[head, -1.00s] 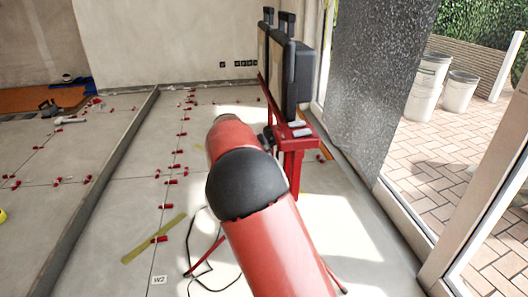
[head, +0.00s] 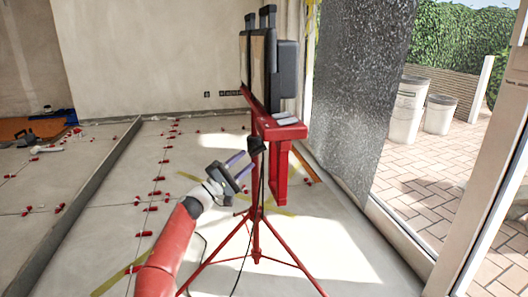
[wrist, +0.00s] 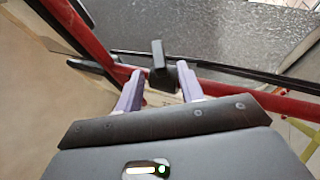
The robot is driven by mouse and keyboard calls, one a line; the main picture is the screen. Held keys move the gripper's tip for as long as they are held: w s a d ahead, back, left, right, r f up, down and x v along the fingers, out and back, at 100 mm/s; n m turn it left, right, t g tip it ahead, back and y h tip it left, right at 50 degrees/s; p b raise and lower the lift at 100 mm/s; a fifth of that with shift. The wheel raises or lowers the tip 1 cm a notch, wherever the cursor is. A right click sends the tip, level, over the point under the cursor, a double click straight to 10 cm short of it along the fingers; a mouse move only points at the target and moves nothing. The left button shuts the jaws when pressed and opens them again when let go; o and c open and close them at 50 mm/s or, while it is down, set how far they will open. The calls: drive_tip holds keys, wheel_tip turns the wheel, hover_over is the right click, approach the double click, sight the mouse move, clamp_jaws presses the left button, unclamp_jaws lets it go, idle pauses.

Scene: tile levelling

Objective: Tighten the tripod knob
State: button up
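The red tripod (head: 256,222) stands on the floor with its legs spread, below a red stand that carries a dark panel. A black knob (head: 256,145) sits near the top of the tripod. My gripper (head: 244,161) is open, its two purple fingers pointing up and right toward the knob, just left of it. In the wrist view, the black knob (wrist: 159,66) shows between the fingertips of my gripper (wrist: 160,72), with a visible gap on each side. I cannot tell how deep it sits between them. A red bar crosses behind the fingers.
The red stand (head: 278,130) and dark panel (head: 285,75) rise above the knob. A black cable (head: 242,268) hangs by the tripod. Red tile clips (head: 152,208) lie along floor joints at left. A grey speckled slab (head: 352,90) and glass door frame stand at right.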

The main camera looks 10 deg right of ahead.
sight(262, 147)
drive_tip(key=shift+x, duration=4)
drive_tip(key=shift+s, duration=0.1)
clamp_jaws()
